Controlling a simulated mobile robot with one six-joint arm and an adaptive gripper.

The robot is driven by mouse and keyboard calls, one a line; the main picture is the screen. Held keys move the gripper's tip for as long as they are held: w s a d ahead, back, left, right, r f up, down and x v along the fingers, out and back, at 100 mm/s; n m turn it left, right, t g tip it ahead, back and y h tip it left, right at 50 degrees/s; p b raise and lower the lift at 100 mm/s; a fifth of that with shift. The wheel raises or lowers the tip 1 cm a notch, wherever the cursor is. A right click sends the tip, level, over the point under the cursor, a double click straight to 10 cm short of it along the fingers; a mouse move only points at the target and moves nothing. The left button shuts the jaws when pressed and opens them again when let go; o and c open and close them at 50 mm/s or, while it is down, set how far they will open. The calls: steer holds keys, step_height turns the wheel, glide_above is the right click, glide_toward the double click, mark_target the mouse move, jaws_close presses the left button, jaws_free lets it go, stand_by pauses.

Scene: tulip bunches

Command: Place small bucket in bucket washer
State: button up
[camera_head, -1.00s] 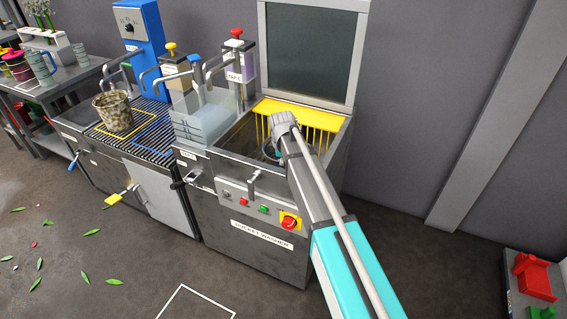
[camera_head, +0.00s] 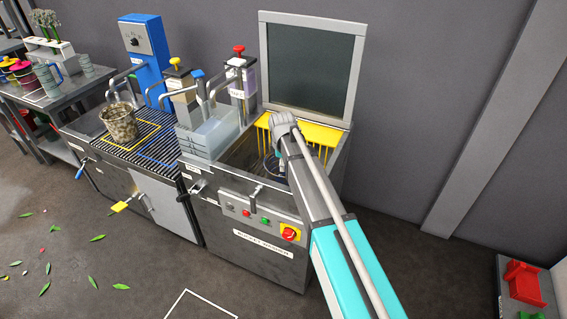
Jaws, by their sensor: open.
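The bucket washer (camera_head: 262,268) stands in the middle with its lid (camera_head: 308,62) raised and its basin open. My arm reaches over it from the lower right. My gripper (camera_head: 279,160) points down into the basin, open; its fingertips are mostly hidden by the wrist and basin shadow. A dark rounded rim (camera_head: 267,166) shows beside it in the basin; it may be the small bucket, but I cannot tell, nor whether the gripper touches it. A mottled brown bucket (camera_head: 118,124) stands upright on the slatted counter at left, apart from my gripper.
A yellow rack (camera_head: 318,134) lines the basin's back. Pale stacked trays (camera_head: 208,137) and pump bottles (camera_head: 242,82) stand to its left. A blue dispenser (camera_head: 145,60) rises behind the counter. Red parts lie on a stand (camera_head: 527,285) at lower right.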

steer(key=shift+s+r+p, duration=0.2)
steer(key=shift+r+p, duration=0.85)
steer(key=shift+r, duration=0.3)
steer(key=shift+a, duration=0.1)
steer(key=s+d+m, duration=0.2)
steer(key=s+d, duration=0.1)
steer(key=d, duration=0.1)
steer(key=s+d+m, duration=0.2)
steer(key=s+d, duration=0.1)
steer(key=d, duration=0.1)
steer(key=s+d+m, duration=0.2)
steer(key=s+d, duration=0.1)
steer(key=d, duration=0.1)
steer(key=shift+d+m+g, duration=0.2)
steer(key=shift+m+g, duration=0.1)
steer(key=s+d+m, duration=1)
steer(key=s+d, duration=0.2)
steer(key=s, duration=0.1)
steer(key=shift+s+g, duration=0.35)
steer(key=shift+g, duration=0.05)
